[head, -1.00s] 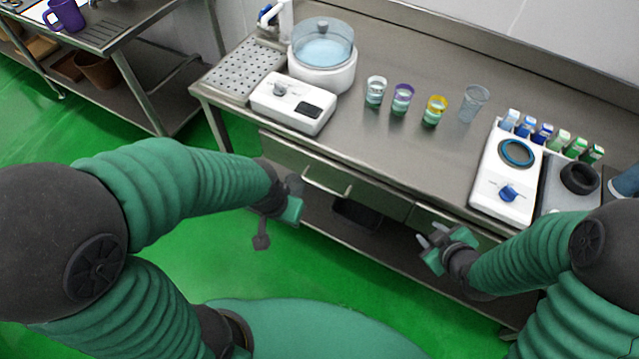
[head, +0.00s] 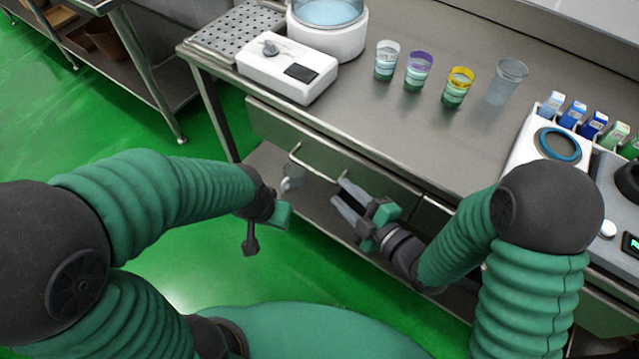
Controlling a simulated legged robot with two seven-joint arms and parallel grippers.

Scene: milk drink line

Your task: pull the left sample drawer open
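The left sample drawer (head: 275,128) is a grey metal front under the bench top and looks flush with the bench. Its pale bar handle (head: 315,166) runs along the front. My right gripper (head: 339,192) is open and empty, its two grey fingers pointing at the right end of the handle. In the picture the upper fingertip lies close to that end; I cannot tell whether it touches. My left gripper (head: 271,211) hangs below and left of the handle, its fingers spread apart and empty.
On the bench stand a white box device (head: 287,68), a round bath (head: 327,38), several cups including a purple-rimmed one (head: 418,72), and small cartons at the right. A lower shelf (head: 262,160) lies under the drawers. Green floor is free at the left.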

